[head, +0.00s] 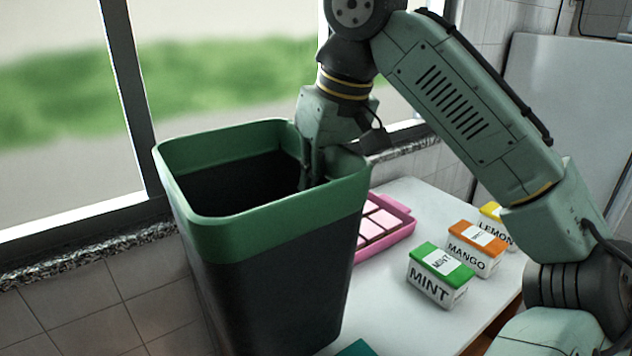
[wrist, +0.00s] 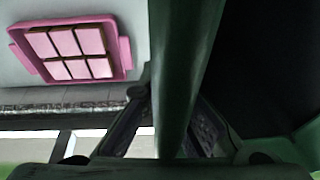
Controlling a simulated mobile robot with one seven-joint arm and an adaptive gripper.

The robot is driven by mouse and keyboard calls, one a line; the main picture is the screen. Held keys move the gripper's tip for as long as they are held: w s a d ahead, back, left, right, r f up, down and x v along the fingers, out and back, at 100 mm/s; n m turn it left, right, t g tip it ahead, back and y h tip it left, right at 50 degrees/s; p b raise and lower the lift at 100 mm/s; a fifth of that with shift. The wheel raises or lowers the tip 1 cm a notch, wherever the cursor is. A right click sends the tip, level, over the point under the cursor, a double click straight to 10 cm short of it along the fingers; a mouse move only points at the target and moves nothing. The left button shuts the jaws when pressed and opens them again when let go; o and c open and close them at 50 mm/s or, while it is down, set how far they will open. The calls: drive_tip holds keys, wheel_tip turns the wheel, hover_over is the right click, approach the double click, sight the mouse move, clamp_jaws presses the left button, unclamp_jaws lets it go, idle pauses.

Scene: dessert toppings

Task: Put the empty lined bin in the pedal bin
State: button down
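The lined bin (head: 275,275) is a tall black bin with a green liner folded over its rim, large in the head view. Its inside looks dark and empty. My gripper (head: 311,178) reaches down at the bin's right rear rim, one finger showing inside. In the wrist view, the green rim wall (wrist: 188,60) runs between the two fingers of my gripper (wrist: 168,105), which are shut on it. I cannot make out the pedal bin in either view.
A white table (head: 405,195) lies behind and right of the bin. It holds a pink tray of pink squares (head: 385,225) and boxes labelled MINT (head: 438,275), MANGO (head: 473,250) and LEMON (head: 496,222). A teal object (head: 356,348) shows at the bottom edge. A window and tiled wall stand behind.

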drive_tip(key=w+f+p, duration=0.2)
drive_tip(key=w+f, duration=0.2)
drive_tip(key=w, duration=0.1)
drive_tip(key=shift+a, duration=0.25)
idle(0.4)
drive_tip(key=shift+f, duration=0.1)
drive_tip(key=c, duration=1.8)
unclamp_jaws()
